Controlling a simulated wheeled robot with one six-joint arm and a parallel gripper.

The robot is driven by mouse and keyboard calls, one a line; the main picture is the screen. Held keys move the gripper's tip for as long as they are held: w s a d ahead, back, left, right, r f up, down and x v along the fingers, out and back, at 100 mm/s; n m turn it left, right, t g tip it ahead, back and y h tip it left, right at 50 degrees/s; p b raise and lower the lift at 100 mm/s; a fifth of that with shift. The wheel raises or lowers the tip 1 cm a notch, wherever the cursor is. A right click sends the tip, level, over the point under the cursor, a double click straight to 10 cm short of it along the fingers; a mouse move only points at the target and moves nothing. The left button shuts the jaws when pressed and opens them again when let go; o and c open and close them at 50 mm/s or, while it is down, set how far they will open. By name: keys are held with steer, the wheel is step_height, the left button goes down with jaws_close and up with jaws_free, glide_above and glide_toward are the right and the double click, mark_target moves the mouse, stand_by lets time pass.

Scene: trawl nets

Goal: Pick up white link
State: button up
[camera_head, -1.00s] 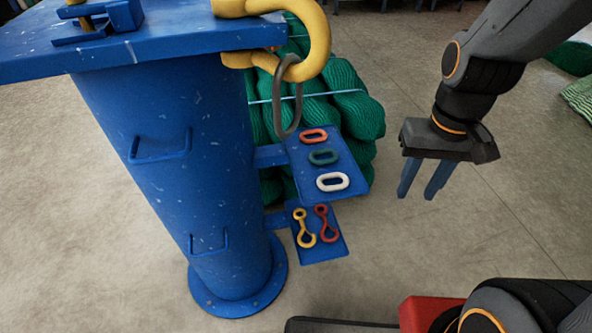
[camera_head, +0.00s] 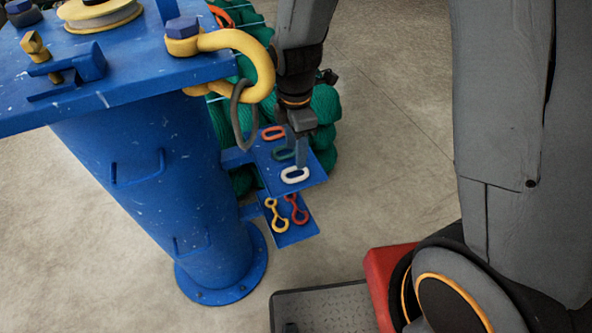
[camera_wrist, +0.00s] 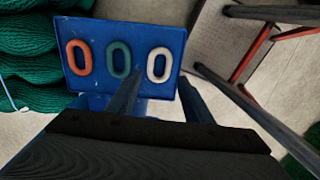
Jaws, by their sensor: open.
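The white link (camera_head: 295,175) lies flat on the upper blue shelf (camera_head: 313,180), at its front end. It is an oval ring, and it also shows in the wrist view (camera_wrist: 158,65). My gripper (camera_head: 302,166) hangs just above that end of the shelf, fingers pointing down. In the wrist view my gripper (camera_wrist: 160,88) has its two fingers apart, with nothing between them. The white link lies beyond the fingertips, between their lines. It is not held.
A green link (camera_wrist: 118,59) and an orange link (camera_wrist: 79,57) lie beside the white one. A yellow hook (camera_head: 276,214) and a red hook (camera_head: 296,208) lie on the lower shelf. A grey link (camera_head: 243,112) hangs from a yellow shackle (camera_head: 262,60) close to my arm. Green nets (camera_head: 325,105) are behind.

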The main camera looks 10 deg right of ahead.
mark_target(295, 176)
steer(key=shift+f+p, duration=1.2)
steer(key=shift+f, duration=2.65)
steer(key=shift+c, duration=0.2)
steer(key=c, duration=0.8)
steer(key=shift+r, duration=0.1)
steer(key=shift+c, duration=0.3)
